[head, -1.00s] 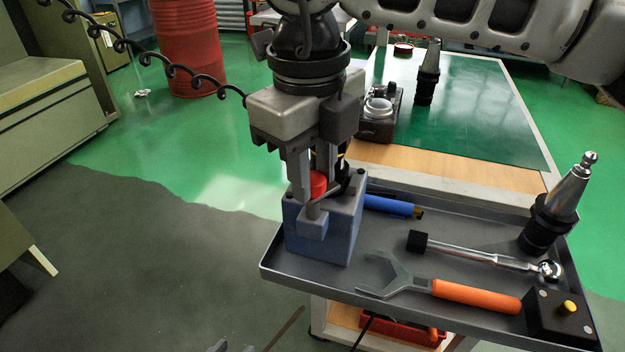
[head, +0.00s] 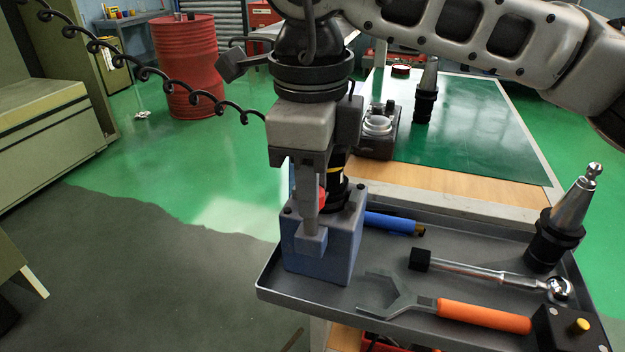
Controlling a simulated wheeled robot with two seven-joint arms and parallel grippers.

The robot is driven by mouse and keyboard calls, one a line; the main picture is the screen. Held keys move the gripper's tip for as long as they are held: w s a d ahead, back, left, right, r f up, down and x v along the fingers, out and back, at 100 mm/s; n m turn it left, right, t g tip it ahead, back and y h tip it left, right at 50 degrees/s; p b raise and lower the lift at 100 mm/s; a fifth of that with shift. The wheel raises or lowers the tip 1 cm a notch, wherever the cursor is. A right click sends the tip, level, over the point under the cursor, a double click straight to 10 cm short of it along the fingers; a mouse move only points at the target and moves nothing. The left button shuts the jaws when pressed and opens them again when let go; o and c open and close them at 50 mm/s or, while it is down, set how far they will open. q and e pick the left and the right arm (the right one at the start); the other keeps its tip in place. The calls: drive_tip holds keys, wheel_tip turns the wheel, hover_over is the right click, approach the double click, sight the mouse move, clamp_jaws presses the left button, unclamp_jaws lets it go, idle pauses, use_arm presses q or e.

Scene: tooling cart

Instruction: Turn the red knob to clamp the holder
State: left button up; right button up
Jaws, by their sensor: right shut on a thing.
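The holder block (head: 330,262) is a blue-grey box with a grey top. It stands at the left end of the cart's grey tray (head: 440,219). The red knob (head: 322,197) is on the block's upper part, mostly hidden behind my gripper finger. A black tool holder (head: 338,190) stands in the block behind the finger, partly covered. My right gripper (head: 312,205) points down over the block and is shut on the red knob. My left gripper is not in view.
On the tray lie a blue-handled tool (head: 390,223), a ratchet (head: 490,273) and an orange-handled spanner (head: 484,316). A tapered tool holder (head: 568,219) stands at the right, behind a black box with a yellow button (head: 572,330). A green-topped table (head: 470,120) is behind.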

drive_tip(key=shift+r, duration=0.1)
drive_tip(key=o, duration=1)
